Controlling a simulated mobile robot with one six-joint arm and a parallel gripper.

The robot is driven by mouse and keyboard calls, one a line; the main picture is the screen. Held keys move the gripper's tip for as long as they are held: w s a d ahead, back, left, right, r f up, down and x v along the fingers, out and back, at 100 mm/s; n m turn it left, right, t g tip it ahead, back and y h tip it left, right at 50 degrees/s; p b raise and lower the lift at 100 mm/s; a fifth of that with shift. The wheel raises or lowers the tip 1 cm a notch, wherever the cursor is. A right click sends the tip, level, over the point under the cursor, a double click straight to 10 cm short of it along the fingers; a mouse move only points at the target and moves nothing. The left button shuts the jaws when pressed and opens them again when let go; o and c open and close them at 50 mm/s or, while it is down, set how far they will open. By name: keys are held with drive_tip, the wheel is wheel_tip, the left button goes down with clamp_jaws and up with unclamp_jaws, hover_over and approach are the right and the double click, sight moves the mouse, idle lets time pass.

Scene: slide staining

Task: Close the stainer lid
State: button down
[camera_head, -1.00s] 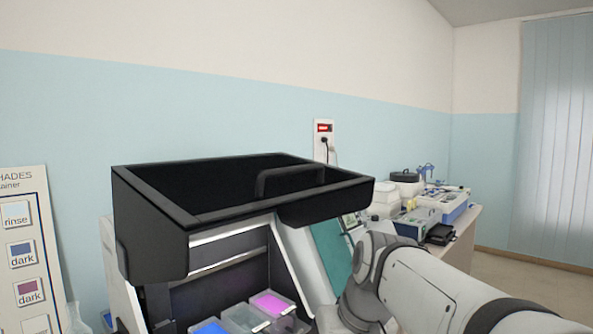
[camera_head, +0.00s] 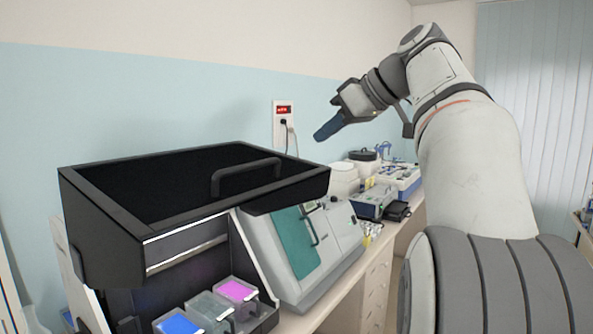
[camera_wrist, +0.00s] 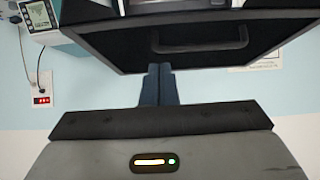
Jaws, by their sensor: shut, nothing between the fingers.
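The stainer's black lid (camera_head: 110,222) is raised, like a shallow open tray above the stainer's front opening. A black bar handle (camera_head: 216,182) stands on it toward the right. Inside the stainer under the lid are staining jars with blue (camera_head: 180,322), clear and magenta (camera_head: 236,290) contents. My gripper (camera_head: 318,136) is up in the air, right of and above the lid, apart from it, with its fingers together and empty. In the wrist view the shut fingers (camera_wrist: 159,72) point toward the lid (camera_wrist: 110,45) and its handle (camera_wrist: 200,48).
A grey instrument with a teal door (camera_head: 297,240) stands right of the stainer. More equipment, including a white device (camera_head: 343,178), fills the bench behind it. A wall socket (camera_head: 284,110) with a plugged cable is behind. The air above the lid is free.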

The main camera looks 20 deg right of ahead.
sight(285, 181)
drive_tip(key=shift+w+a+f+p, duration=0.25)
drive_tip(key=shift+w+a+f, duration=0.55)
drive_tip(key=shift+f, duration=0.65)
drive_tip(key=shift+w+a+f+p, duration=0.2)
drive_tip(key=shift+w+a+f, duration=0.35)
drive_tip(key=shift+w+f, duration=0.7)
drive_tip(key=shift+w+a+f+p, duration=0.25)
drive_tip(key=shift+w+a+f, duration=0.45)
drive_tip(key=shift+f, duration=0.95)
drive_tip(key=shift+s, duration=0.1)
